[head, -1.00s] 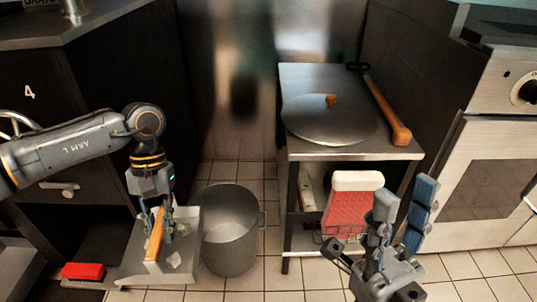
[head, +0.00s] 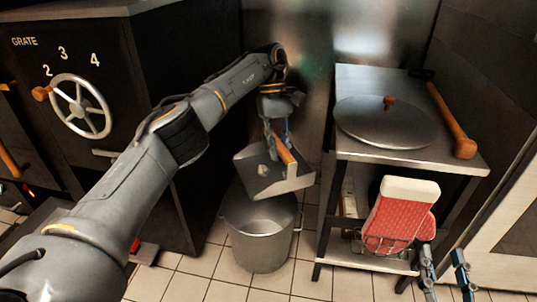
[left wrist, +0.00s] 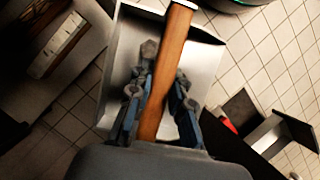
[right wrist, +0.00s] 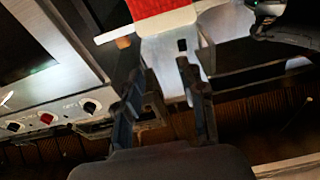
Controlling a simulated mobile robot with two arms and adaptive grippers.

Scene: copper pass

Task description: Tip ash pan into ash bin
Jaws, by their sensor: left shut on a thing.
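The ash pan (head: 293,184) is a grey metal tray with a wooden handle (head: 284,150). It hangs tilted above the ash bin (head: 258,248), a round grey metal bin with an open top standing on the tiles. A pale lump (head: 263,170) shows in the pan. My left gripper (head: 274,146) is shut on the handle; in the left wrist view its fingers (left wrist: 155,105) lie on both sides of the wooden handle (left wrist: 171,55). The pan hides part of the bin's mouth. My right gripper (head: 446,268) is open and empty at the lower right, away from pan and bin.
Right of the bin stands a metal side table (head: 365,78) bearing a round lid (head: 385,125) and a wooden-handled tool (head: 450,122). The black stove with a handwheel (head: 80,106) is at left. Floor in front is open.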

